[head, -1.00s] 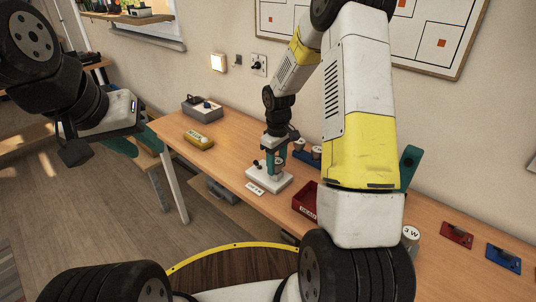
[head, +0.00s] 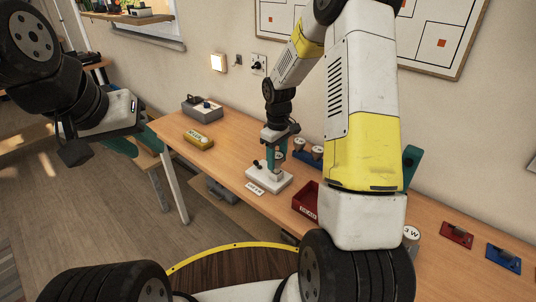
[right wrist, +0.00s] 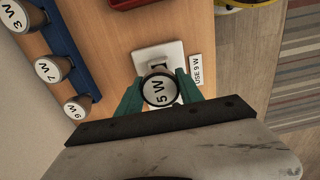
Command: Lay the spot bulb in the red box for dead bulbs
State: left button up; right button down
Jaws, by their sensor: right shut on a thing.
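My right gripper (head: 278,162) is shut on the spot bulb, whose round face reads 5 W in the right wrist view (right wrist: 160,91). It holds the bulb over the white lamp base (head: 270,181) on the bench. I cannot tell whether the bulb's lower end is clear of the base, which also shows in the right wrist view (right wrist: 177,55). The red box (head: 304,203), marked DEAD, stands to the right of the base, partly hidden by my right arm. My left gripper (head: 130,143) is at the left, away from the bench objects; its jaw opening is unclear.
A blue rack (right wrist: 67,45) holds bulbs marked 3 W, 7 W and 9 W behind the base. A USE 9 W label (right wrist: 196,77) lies beside the base. A yellow device (head: 198,137) and a grey box (head: 203,106) stand at the left end of the bench.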

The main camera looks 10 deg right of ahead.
aim_at(277, 155)
jog(key=shift+r, duration=1.6)
